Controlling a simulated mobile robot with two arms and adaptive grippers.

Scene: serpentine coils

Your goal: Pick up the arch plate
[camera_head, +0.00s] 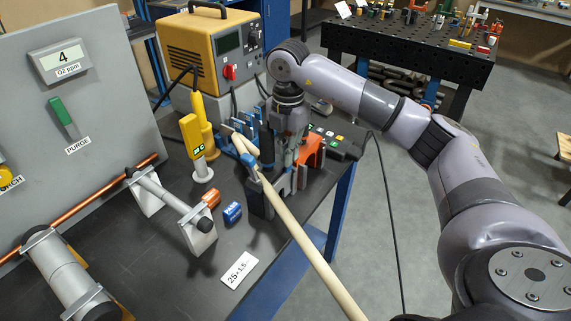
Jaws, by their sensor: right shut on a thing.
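My right gripper (287,158) points down at a small dark rack (262,205) on the bench, among upright blue and grey pieces. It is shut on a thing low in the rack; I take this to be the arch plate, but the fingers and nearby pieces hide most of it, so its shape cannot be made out. An orange piece (314,148) stands just right of the gripper. My left gripper is not in view.
A long beige rod (300,235) crosses in front of the rack. A yellow handheld device (196,145), a blue block (232,212) and a tube on stands (165,195) are to the left. A yellow power unit (212,50) stands behind.

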